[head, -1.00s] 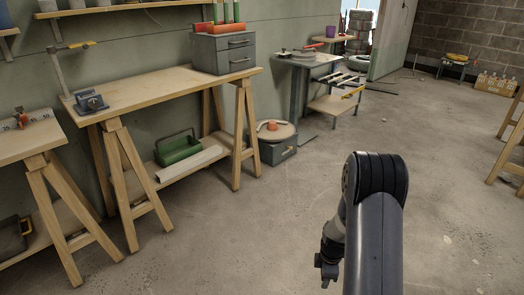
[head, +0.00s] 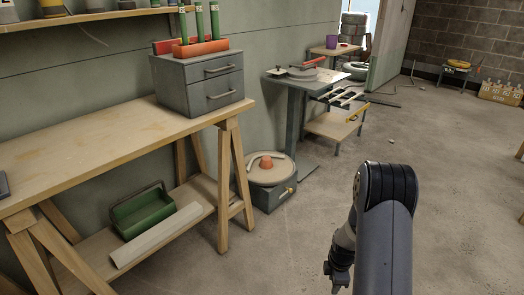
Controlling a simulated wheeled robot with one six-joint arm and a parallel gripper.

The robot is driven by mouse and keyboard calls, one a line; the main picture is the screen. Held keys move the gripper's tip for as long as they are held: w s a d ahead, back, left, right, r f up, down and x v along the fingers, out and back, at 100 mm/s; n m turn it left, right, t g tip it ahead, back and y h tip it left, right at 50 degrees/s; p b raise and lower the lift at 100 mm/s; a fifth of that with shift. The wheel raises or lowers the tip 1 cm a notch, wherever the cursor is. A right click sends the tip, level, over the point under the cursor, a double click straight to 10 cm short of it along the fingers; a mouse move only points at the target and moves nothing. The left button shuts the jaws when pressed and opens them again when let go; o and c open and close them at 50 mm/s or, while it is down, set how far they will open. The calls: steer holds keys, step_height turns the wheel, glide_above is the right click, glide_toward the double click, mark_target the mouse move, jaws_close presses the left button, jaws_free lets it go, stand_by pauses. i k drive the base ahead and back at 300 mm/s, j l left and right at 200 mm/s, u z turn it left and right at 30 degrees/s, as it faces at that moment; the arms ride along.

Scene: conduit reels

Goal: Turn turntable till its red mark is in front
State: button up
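A round pale disc (head: 258,178) sits on a low grey box with a brass-coloured knob, on the floor beside the workbench. An orange-red domed piece and a pale curved strip lie on it. A second, greyish disc (head: 303,75) lies on top of a tall grey stand, with a red-handled item on or behind it. I cannot tell which disc is the turntable, and no clear red mark on a rim shows. My gripper (head: 339,283) hangs low in front of me, pointing down, well apart from both discs. Its fingers are small and dark, and their opening is unclear.
The wooden workbench (head: 110,140) on the left bears a grey drawer cabinet (head: 205,90). A green toolbox (head: 143,210) and a pale bar lie on its lower shelf. A small wooden rack (head: 332,127) stands beyond the stand. The concrete floor (head: 290,235) ahead is clear.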

mark_target(266, 170)
steer(key=i+z, duration=0.4)
steer(key=i, duration=0.45)
steer(key=i+j+z, duration=0.15)
steer(key=i+z, duration=0.3)
steer(key=i, duration=0.4)
steer(key=i+u, duration=0.4)
steer(key=i+l+u, duration=0.1)
steer(key=i+u, duration=0.3)
steer(key=i+j+u, duration=0.1)
steer(key=i+u, duration=0.15)
steer(key=u, duration=0.15)
steer(key=i+u, duration=0.2)
steer(key=u, duration=0.25)
steer(key=i+u, duration=0.25)
steer(key=u, duration=0.15)
